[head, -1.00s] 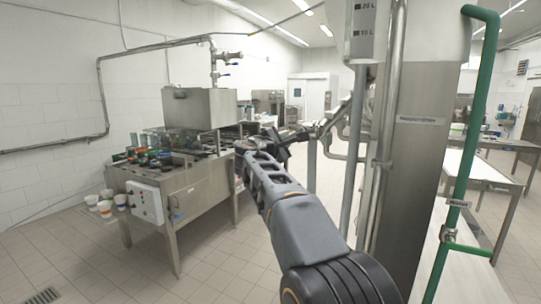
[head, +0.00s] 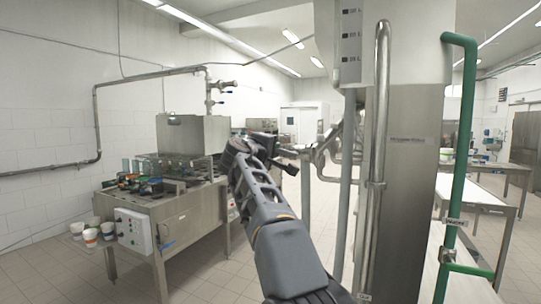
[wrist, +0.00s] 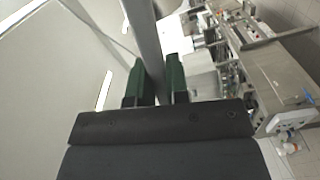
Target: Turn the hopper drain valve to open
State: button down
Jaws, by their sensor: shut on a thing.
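My gripper (wrist: 158,78) shows in the wrist view with its two green-padded fingers either side of a long grey bar (wrist: 143,28). It is shut on this bar, which runs up out of the picture. I cannot tell whether the bar is the drain valve's handle. In the head view my gripper (head: 286,155) is near the steel pipework (head: 326,146) left of the large column. My wrist hides part of that spot, and no valve body can be made out there.
A filling machine with a steel hopper (head: 193,134) stands at the left, with a blue-handled valve (head: 221,86) on the pipe above. A steel column (head: 408,185) and green water pipe (head: 463,140) stand right. The middle floor is clear.

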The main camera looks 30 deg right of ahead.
jog(key=shift+s+d+r+m, duration=0.1)
jog(key=shift+r+m, duration=0.05)
jog(key=shift+m, duration=0.25)
dwell(0.3)
jog(key=c, duration=1.3)
grip_release()
jog(key=shift+s+d+r, duration=0.1)
jog(key=shift+o, duration=1)
jog(key=b+v, duration=0.4)
jog(key=v, duration=1)
